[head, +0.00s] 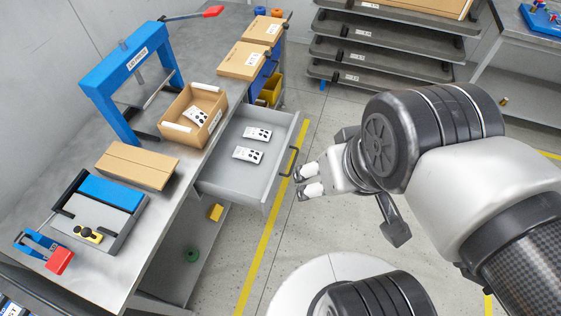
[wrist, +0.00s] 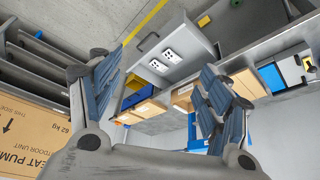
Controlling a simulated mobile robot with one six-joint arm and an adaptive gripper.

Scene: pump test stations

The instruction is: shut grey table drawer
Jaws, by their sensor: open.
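The grey table drawer (head: 232,174) is pulled out from the front of the grey table (head: 140,218), and two white plates with black dots lie in it. Its dark handle (head: 292,160) is on the outer front face. My gripper (head: 305,181) is in front of the drawer, just right of the handle, and looks apart from it. In the wrist view the open fingers (wrist: 160,95) are spread and empty. The drawer (wrist: 178,42) also shows there beyond the fingers, with its handle (wrist: 147,43) at the upper left.
On the table stand a blue press (head: 125,70), an open carton (head: 193,115), a flat brown box (head: 137,165) and a blue-and-grey fixture (head: 98,205). Dark shelves (head: 385,50) stand at the back. The floor right of the yellow line (head: 270,220) is clear.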

